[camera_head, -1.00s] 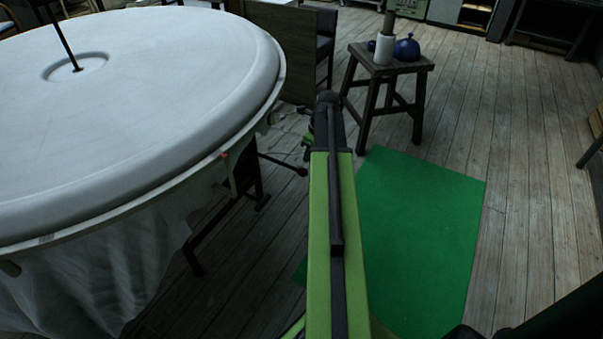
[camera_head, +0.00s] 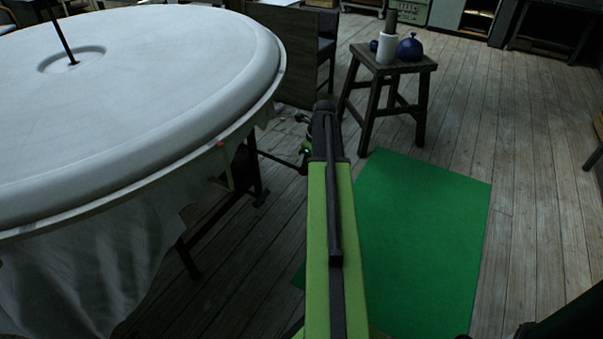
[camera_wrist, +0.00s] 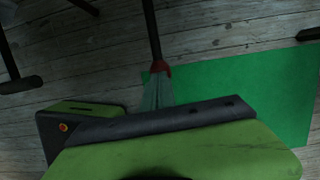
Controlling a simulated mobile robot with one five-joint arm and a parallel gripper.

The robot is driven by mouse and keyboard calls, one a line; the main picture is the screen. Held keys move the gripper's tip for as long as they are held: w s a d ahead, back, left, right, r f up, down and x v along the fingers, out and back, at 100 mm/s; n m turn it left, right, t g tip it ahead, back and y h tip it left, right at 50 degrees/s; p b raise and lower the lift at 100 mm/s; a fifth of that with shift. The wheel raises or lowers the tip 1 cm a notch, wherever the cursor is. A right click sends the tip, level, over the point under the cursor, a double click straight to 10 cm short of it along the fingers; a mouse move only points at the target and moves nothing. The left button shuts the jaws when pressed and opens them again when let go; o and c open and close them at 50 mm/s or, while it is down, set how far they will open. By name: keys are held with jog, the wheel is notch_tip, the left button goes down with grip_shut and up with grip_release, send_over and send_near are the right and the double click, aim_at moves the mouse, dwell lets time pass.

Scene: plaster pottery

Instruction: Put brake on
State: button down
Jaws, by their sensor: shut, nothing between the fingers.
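The brake looks to be a thin dark lever (camera_head: 279,161) that sticks out to the right from under the large round wheel table. In the wrist view the lever (camera_wrist: 152,30) comes down from the top and ends in a red knob (camera_wrist: 160,68). My gripper (camera_head: 305,152) is at the lever's outer end in the head view, where the knob is hidden. In the wrist view the pale fingertips of my gripper (camera_wrist: 158,92) are shut, right at the red knob. They hold nothing, and I cannot tell whether they touch the knob.
The large round white wheel table (camera_head: 150,110) fills the left, with a cloth hanging below its rim. A wooden stool (camera_head: 420,66) with a white cylinder (camera_head: 386,48) and a blue pot (camera_head: 409,48) stands behind. A green mat (camera_head: 425,235) lies on the open plank floor.

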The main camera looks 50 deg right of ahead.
aim_at(307, 171)
jog(key=b+x, duration=0.2)
jog(key=s+b+x, duration=0.1)
jog(key=b+x, duration=0.1)
jog(key=shift+d+f+b, duration=0.15)
jog(key=shift+f+b, duration=0.15)
jog(key=shift+r+p, duration=0.35)
jog(key=shift+p, duration=0.05)
jog(key=s, duration=0.1)
jog(key=s+d, duration=0.1)
jog(key=shift+s+r+p, duration=0.35)
jog(key=shift+r+p, duration=0.05)
